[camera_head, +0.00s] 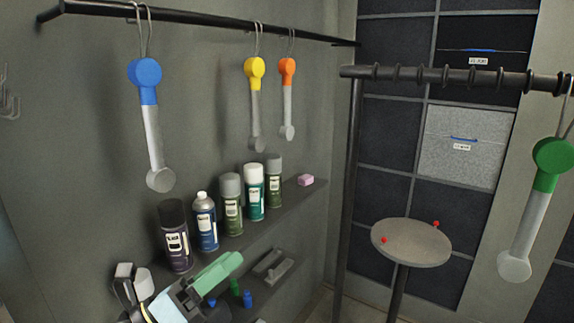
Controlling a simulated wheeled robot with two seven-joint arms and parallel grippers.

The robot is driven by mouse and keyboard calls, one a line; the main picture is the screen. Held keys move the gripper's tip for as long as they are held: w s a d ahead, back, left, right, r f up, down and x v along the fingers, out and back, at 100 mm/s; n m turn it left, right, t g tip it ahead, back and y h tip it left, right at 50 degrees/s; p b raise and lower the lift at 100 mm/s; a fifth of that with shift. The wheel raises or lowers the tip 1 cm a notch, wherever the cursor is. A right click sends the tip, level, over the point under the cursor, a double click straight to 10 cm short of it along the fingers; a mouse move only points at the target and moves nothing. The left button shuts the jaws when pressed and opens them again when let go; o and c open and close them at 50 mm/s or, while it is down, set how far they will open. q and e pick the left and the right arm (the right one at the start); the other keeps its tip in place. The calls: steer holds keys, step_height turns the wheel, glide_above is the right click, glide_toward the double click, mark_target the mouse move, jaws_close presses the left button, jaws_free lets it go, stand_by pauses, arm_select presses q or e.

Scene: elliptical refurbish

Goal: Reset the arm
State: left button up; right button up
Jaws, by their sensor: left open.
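My left gripper (205,283) is at the bottom of the head view, left of centre, in front of the wall shelves. It is open, and I see nothing held in it. A pale green part of it reaches up and right, below the row of spray cans. The lower part of the arm is cut off by the picture's bottom edge. My right gripper is not in view.
Several spray cans (231,205) and a pink block (306,180) stand on the upper shelf. Blue (152,118), yellow (255,105) and orange (288,98) tools hang above. A green tool (537,205) hangs right. A round stool (411,242) stands near the cabinets.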

arm_select(q)
steer(key=s+a+f+n+y, duration=0.2)
steer(key=a+f+n+y, duration=0.6)
steer(key=n, duration=0.7)
steer(key=s+a+f+n+y, duration=0.2)
steer(key=a+f+n+y, duration=0.5)
steer(key=n+y, duration=0.6)
steer(key=s+d+f+n+g+h, duration=0.2)
steer(key=s+f+n+g, duration=0.25)
steer(key=s+f, duration=0.35)
steer(key=s+d+f+n+g+h, duration=0.15)
steer(key=s+f+n+g, duration=0.35)
steer(key=s, duration=0.5)
steer(key=s+f+m+g+b, duration=0.1)
steer(key=s+f+b, duration=0.15)
steer(key=f, duration=1.35)
steer(key=s+f+g+b, duration=0.1)
steer(key=f+b, duration=0.2)
steer(key=f, duration=1.2)
steer(key=s+a+f+g+b, duration=0.1)
steer(key=s+a+f+b, duration=0.2)
steer(key=s+f, duration=1.2)
step_height(320, 180, down, 4)
steer(key=shift+s+r+b, duration=0.25)
steer(key=shift+s+b, duration=0.05)
steer(key=shift+b, duration=0.25)
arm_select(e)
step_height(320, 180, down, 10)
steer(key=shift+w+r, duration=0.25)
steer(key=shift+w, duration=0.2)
